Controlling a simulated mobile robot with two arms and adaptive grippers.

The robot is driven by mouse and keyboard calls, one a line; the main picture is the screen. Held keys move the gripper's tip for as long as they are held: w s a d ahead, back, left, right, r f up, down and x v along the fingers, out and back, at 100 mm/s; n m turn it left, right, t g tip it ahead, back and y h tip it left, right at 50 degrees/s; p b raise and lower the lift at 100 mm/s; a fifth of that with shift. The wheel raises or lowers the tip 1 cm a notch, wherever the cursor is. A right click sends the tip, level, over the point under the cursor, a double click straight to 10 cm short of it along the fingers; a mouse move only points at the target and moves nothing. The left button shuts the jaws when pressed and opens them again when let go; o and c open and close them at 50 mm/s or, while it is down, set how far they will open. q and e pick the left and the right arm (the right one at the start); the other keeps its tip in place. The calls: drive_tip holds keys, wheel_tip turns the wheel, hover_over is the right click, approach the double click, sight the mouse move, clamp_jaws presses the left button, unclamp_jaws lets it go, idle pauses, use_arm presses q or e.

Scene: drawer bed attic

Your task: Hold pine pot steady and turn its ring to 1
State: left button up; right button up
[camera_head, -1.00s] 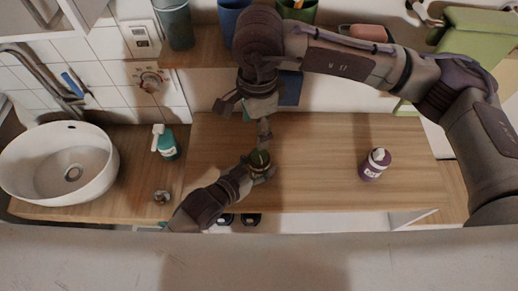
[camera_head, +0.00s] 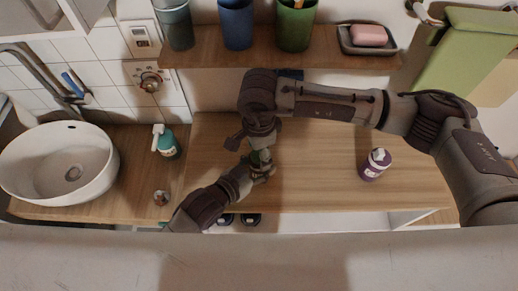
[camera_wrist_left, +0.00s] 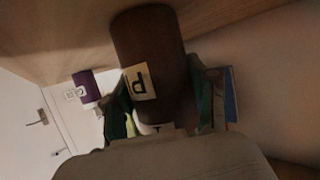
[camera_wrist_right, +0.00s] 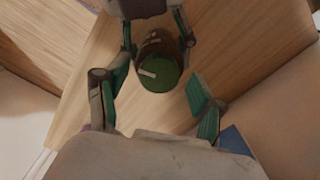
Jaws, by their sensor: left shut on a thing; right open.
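The pine pot is a small dark pot with a green round top (camera_wrist_right: 160,72) bearing a pale pointer mark, seen from above in the right wrist view. In the left wrist view its brown body (camera_wrist_left: 150,40) carries a cream label. My left gripper (camera_head: 255,172) is shut around the pot's body from the side, low over the wooden counter. My right gripper (camera_wrist_right: 165,95) is open above the pot, its green-padded fingers apart on either side of the top and not seen touching it. In the head view, my right gripper (camera_head: 258,150) partly hides the pot.
A purple bottle (camera_head: 375,164) stands on the wooden counter (camera_head: 320,170) to the right. A teal bottle (camera_head: 166,142) and a white basin (camera_head: 60,165) are at the left. A wall shelf (camera_head: 330,62) with cups and a soap dish lies behind.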

drive_tip(key=c, duration=1.1)
drive_tip(key=shift+c, duration=0.3)
drive_tip(key=shift+m, duration=0.4)
drive_tip(key=m, duration=0.3)
drive_tip(key=shift+m, duration=0.4)
use_arm(q)
drive_tip(key=shift+s+d, duration=0.1)
use_arm(e)
drive_tip(key=shift+m, duration=2.2)
drive_tip(key=o, duration=1.2)
drive_tip(key=shift+c, duration=0.2)
